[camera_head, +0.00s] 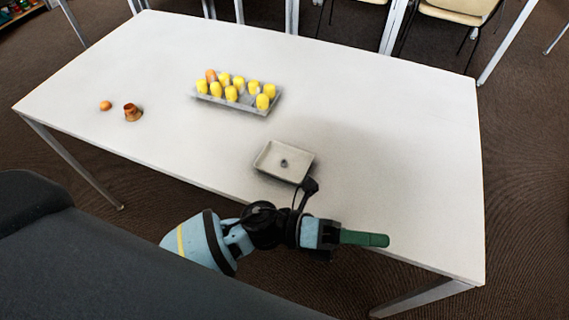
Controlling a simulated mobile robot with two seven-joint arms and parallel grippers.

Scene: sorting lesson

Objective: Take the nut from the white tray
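The white tray (267,152) is a small shallow rectangular dish near the front edge of the white table. A small dark grey nut (283,162) lies inside it, near the middle of its floor. My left gripper (376,240) has green fingers and points to the right, at the table's front edge. It is to the right of the tray and nearer to me, apart from the nut. The fingers overlap from this side, so the gap between them is hidden. A dark part of my arm stands close to the tray's near right corner. My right gripper is out of view.
A grey carton (236,101) with several yellow egg-like pieces and one orange-brown one stands further back. A brown cup-like object (132,112) and a small orange-brown ball (106,105) are at the left. The table's right side is clear. Chairs stand behind it.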

